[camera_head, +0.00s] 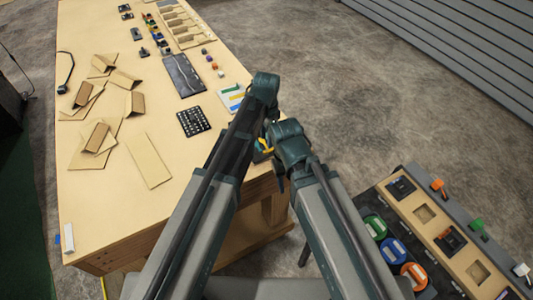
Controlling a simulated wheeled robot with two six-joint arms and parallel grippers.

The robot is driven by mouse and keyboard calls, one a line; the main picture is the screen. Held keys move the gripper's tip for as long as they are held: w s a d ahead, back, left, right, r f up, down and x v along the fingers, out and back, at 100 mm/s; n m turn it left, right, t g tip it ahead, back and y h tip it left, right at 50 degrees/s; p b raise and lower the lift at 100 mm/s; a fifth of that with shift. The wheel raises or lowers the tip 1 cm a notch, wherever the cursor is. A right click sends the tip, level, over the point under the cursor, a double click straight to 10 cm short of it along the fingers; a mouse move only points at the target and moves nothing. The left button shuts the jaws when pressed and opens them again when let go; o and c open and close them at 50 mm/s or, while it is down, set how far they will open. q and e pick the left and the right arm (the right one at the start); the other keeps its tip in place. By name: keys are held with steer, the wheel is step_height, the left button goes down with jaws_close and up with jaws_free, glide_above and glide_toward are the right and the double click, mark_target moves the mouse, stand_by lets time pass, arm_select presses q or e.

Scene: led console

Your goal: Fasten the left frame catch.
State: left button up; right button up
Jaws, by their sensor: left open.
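I cannot pick out the left frame catch in the head view. My left gripper (266,146) is near the picture's middle by the table's right edge. It is small and partly hidden between my two arms, with a yellow part beside it. It is open, and I see nothing held in it. My right arm's dark joint (291,143) is just right of it, and I cannot make out the right jaws. A wooden console (439,228) with square recesses and dark square modules stands at the lower right, apart from both arms.
A wooden table (110,205) fills the left, bearing folded cardboard pieces (98,138), a black perforated plate (194,121), a dark panel (184,75) and small parts towards the far end. Green, blue and orange round items (394,250) lie beside the console. Grey floor lies between.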

mark_target(266, 150)
arm_select(q)
step_height(266, 150, down, 6)
steer(key=b, duration=0.4)
steer(key=shift+r, duration=0.2)
steer(key=shift+c, duration=0.3)
jaws_close()
